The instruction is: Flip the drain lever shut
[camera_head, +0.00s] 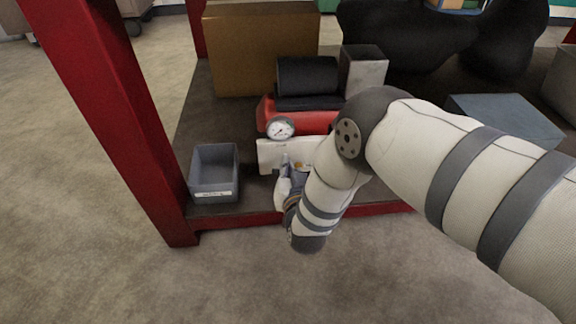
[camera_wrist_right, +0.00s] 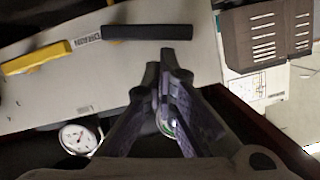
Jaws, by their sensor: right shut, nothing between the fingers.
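A white panel (camera_head: 272,152) is at the front of the red machine in the head view. In the right wrist view the panel (camera_wrist_right: 60,95) carries a yellow lever-like piece (camera_wrist_right: 38,57) at upper left. Small dark lettering, seemingly DRAIN, is beside it, then a black bar (camera_wrist_right: 147,33). I cannot tell whether yellow piece and bar are one lever. My right gripper (camera_wrist_right: 170,58) is shut and empty, its tips just below the black bar's right part in the picture; contact is unclear. In the head view the right gripper (camera_head: 284,164) is at the panel, partly hidden. My left gripper is out of view.
A round gauge (camera_head: 280,129) is above the panel. The red machine (camera_head: 268,112) has a black cylinder (camera_head: 308,75) on top. A grey bin (camera_head: 215,172) stands left, a brown box (camera_head: 240,50) behind. A red post (camera_head: 110,110) and front rail (camera_head: 240,221) edge the shelf.

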